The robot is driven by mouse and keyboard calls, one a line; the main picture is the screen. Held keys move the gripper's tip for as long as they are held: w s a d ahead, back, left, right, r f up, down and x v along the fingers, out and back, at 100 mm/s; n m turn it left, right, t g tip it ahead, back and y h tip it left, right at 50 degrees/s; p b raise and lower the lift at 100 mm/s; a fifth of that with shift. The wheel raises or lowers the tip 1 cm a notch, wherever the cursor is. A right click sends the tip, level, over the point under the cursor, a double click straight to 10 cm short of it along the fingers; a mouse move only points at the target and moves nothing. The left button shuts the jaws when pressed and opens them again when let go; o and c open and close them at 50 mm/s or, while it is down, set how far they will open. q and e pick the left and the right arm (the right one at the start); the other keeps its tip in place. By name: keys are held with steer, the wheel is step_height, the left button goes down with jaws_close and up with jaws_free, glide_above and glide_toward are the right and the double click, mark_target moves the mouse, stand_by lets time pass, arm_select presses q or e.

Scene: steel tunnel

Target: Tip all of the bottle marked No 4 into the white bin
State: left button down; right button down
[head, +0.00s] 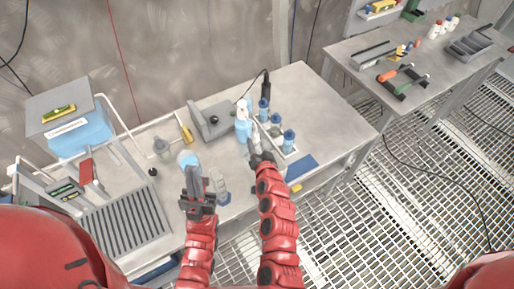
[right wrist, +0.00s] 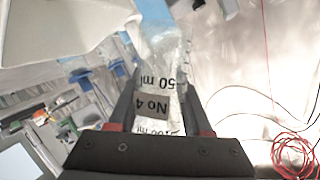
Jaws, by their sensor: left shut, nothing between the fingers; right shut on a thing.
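My right gripper (right wrist: 158,112) is shut on a clear bottle (right wrist: 163,78) marked No 4. Its label and ml marks read upside down in the right wrist view. Blue shows at the bottle's far end. In the head view my right gripper (head: 262,158) is over the bench, just in front of the blue-and-white bottles, and hides part of what it holds. A white, smooth-walled thing (right wrist: 55,32), perhaps the white bin, is at the upper left of the right wrist view, close to the bottle's far end. My left gripper (head: 196,183) is shut and empty over the bench's front.
Blue-capped bottles (head: 288,141) stand right of my right gripper. A grey device (head: 212,122) is behind. A clear container (head: 220,186) stands beside my left gripper. A ribbed rack (head: 125,222) and a blue lidded box (head: 80,138) are left. The bench's right end is clear.

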mark_target(264, 143)
stand_by(0.3)
steer(key=p, duration=0.2)
steer(key=d+n+h+p, duration=0.1)
steer(key=p, duration=0.1)
steer(key=shift+r+n+p, duration=0.2)
steer(key=shift+n+p, duration=0.1)
steer(key=shift+p, duration=0.05)
steer(key=n+h+b, duration=0.1)
steer(key=d+f+n+h+b, duration=0.1)
steer(key=shift+w+d+n+b, duration=0.15)
steer(key=shift+n+b, duration=0.15)
steer(key=shift+r, duration=0.1)
steer(key=shift+r+p, duration=0.95)
steer(key=shift+r, duration=0.6)
